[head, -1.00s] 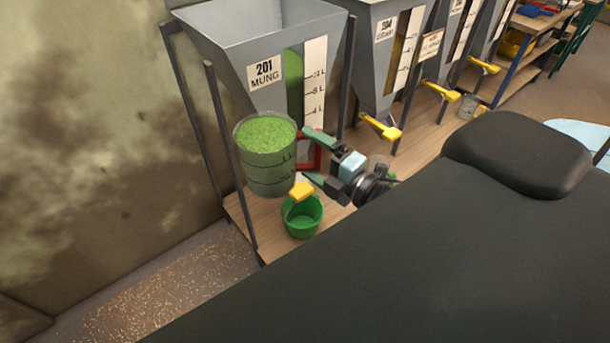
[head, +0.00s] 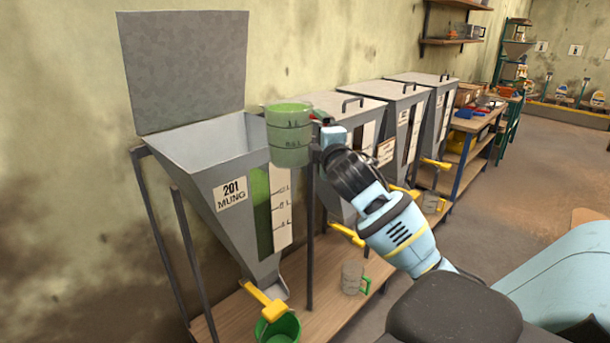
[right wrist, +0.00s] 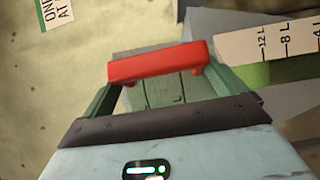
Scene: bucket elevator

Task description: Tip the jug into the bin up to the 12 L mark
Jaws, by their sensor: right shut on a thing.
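The jug (head: 289,138) is see-through with green contents and litre marks. It stands upright in the air at about rim height, in front of the right rim of the 201 MUNG bin (head: 205,160). I cannot tell whether it is over the opening. My right gripper (head: 322,128) is shut on the jug's red handle (right wrist: 158,63), which shows between its green fingers in the right wrist view. The bin's lid (head: 185,70) is up. Green shows in the bin's window (head: 261,210) beside the scale strip (head: 282,205); its exact level is unclear. My left gripper is out of view.
A green bucket (head: 280,328) sits under the bin's yellow spout lever (head: 266,303). A clear jug with a green handle (head: 352,278) stands on the wooden platform. More grey bins (head: 345,90), lids shut, stand close on the right. Dark posts flank the bin.

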